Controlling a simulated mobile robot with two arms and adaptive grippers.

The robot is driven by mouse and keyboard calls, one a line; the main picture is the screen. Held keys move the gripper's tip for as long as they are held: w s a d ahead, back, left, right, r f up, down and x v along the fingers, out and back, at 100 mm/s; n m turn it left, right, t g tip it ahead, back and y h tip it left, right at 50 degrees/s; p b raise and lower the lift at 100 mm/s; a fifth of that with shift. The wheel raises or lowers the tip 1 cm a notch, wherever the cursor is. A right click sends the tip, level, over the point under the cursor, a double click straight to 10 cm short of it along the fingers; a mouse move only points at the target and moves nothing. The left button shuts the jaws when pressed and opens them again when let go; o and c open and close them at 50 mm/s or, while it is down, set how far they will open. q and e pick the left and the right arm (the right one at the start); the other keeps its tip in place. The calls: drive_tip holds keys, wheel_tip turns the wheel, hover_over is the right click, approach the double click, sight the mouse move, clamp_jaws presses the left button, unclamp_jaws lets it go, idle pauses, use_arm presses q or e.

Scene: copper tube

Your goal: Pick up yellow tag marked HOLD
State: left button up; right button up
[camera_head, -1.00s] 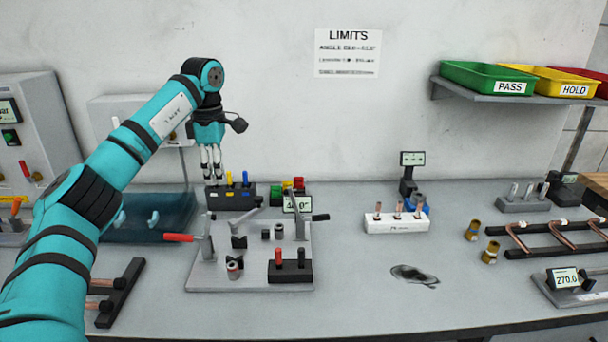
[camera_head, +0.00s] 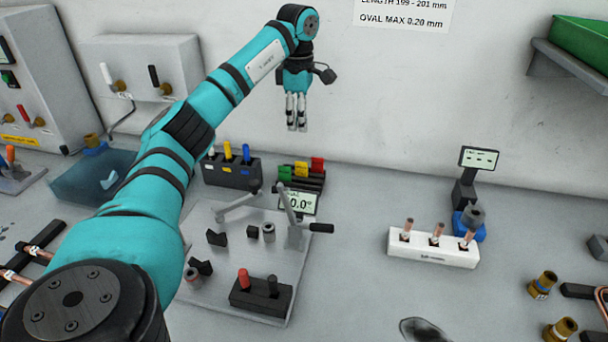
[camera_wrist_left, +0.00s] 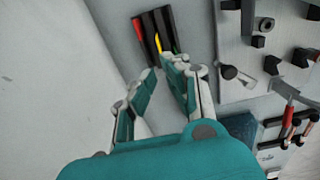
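The yellow tag (camera_head: 301,168) stands in a small dark rack between a green tag (camera_head: 285,174) and a red tag (camera_head: 317,164), behind the small display. I cannot read any lettering on it. In the left wrist view, the yellow tag (camera_wrist_left: 158,42) shows as a thin strip beside the red tag (camera_wrist_left: 138,27), just beyond the fingertips; a finger hides part of the rack. My left gripper (camera_head: 296,126) points down above the tag rack, apart from it. Its fingers (camera_wrist_left: 162,70) are apart with nothing between them. My right gripper is not in view.
A black holder (camera_head: 233,172) with white, yellow and blue handles stands left of the tags. A fixture plate (camera_head: 225,300) with clamps and a display (camera_head: 299,201) lies in front. A white block (camera_head: 432,247) with copper tubes stands at right. The wall is close behind.

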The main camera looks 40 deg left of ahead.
use_arm(q)
hover_over(301, 163)
wheel_tip(301, 163, down, 6)
drive_tip(key=f, duration=0.1)
drive_tip(key=shift+w+a+f+p, duration=0.15)
drive_tip(key=shift+a+p, duration=0.1)
drive_tip(key=shift+p, duration=0.2)
wheel_tip(301, 163, down, 5)
drive_tip(key=shift+d+f+p, duration=0.1)
drive_tip(key=shift+d+p, duration=0.05)
drive_tip(key=shift+p, duration=0.45)
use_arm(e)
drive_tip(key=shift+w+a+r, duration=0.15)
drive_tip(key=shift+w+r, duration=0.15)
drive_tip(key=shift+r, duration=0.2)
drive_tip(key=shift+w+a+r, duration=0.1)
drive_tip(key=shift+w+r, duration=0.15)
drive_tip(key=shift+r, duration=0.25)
use_arm(q)
drive_tip(key=shift+c, duration=0.3)
clamp_jaws()
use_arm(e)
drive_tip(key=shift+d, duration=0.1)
use_arm(q)
drive_tip(key=shift+r, duration=0.25)
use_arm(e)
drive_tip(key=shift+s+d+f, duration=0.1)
